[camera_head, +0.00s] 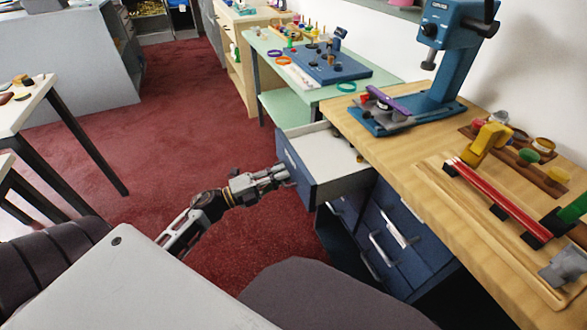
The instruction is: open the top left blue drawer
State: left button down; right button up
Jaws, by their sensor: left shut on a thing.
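The top left blue drawer (291,158) is pulled out from under the wooden counter (398,150). Its pale inside shows, with small dark items at the back. My left gripper (283,174) is at the drawer's front and shut on its handle, which the fingers mostly hide. My right gripper does not show.
More blue drawers (400,247) with silver handles are below, shut. A blue press (450,60) and a rack with red rods (500,200) stand on the counter. A green table (300,95) is behind. Red carpet (180,120) lies open to the left.

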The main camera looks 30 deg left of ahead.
pick_arm(q)
jog(key=v, duration=0.3)
jog(key=p+v, duration=0.1)
jog(key=shift+s+a+r, duration=0.2)
jog(key=shift+s+r, duration=0.05)
jog(key=shift+r, duration=0.05)
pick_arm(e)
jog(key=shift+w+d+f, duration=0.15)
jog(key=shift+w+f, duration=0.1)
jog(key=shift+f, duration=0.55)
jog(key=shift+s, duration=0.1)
pick_arm(q)
jog(key=c, duration=1.5)
grip_release()
jog(key=shift+c, duration=0.2)
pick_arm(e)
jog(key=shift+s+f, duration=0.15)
pick_arm(q)
jog(key=shift+s, duration=0.1)
jog(key=v, duration=1.1)
jog(key=shift+s+a, duration=0.25)
jog(key=shift+s, duration=0.05)
